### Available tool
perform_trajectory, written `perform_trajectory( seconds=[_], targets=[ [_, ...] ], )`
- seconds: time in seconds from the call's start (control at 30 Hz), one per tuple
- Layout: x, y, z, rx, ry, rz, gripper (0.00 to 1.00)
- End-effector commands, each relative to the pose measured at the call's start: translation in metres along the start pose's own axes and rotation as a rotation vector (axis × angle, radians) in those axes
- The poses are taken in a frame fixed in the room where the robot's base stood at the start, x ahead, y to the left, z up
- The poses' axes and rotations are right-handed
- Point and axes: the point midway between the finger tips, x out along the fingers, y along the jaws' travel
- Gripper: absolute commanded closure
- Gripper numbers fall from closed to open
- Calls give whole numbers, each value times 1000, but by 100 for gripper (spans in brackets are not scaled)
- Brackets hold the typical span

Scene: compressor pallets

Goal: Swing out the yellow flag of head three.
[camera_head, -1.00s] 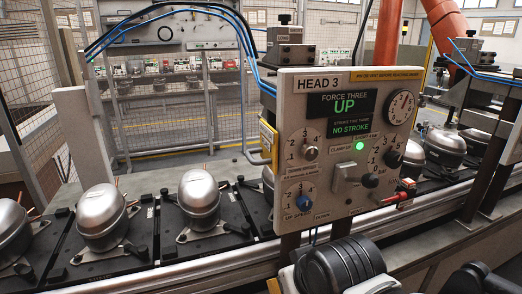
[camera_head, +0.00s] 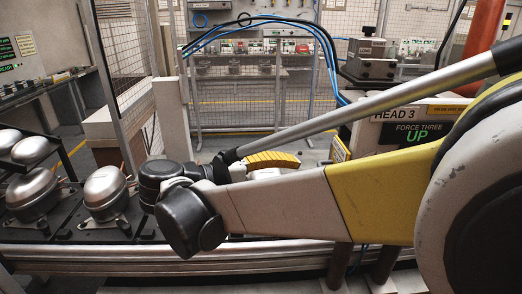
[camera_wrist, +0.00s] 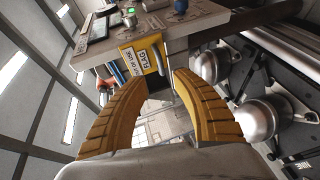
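The yellow flag (camera_wrist: 140,60), lettered FLAG, lies against the edge of the head three panel (camera_wrist: 190,30) in the wrist view, with a small grey bar beside it. In the head view a yellow sliver of it (camera_head: 341,150) shows at the left edge of the HEAD 3 panel (camera_head: 385,130), whose display reads FORCE THREE UP. My gripper (camera_wrist: 160,84) has its two yellow fingers spread, with nothing between them. The fingertips are close to the flag's near end; contact cannot be told. In the head view my gripper (camera_head: 270,160) is left of the panel, partly hidden by my arm.
Silver compressors (camera_head: 105,193) sit on black pallets along the rail at the left; more domes (camera_wrist: 262,120) show right of the fingers in the wrist view. Blue hoses (camera_head: 325,45) arch above the head. Mesh fencing (camera_head: 250,90) stands behind. My arm covers the lower right.

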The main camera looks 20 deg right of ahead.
Motion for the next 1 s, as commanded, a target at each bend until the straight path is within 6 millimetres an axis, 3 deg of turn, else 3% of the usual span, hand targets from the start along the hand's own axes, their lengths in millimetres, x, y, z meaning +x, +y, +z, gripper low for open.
perform_trajectory(
  seconds=[0.43,0.6,0.9,1.0],
  targets=[
    [84,-3,1,-1,-3,-3,68],
    [97,-2,1,-2,0,-3,68],
    [98,-1,0,-2,1,-4,69],
    [98,-1,0,-2,1,-4,99]
  ],
)
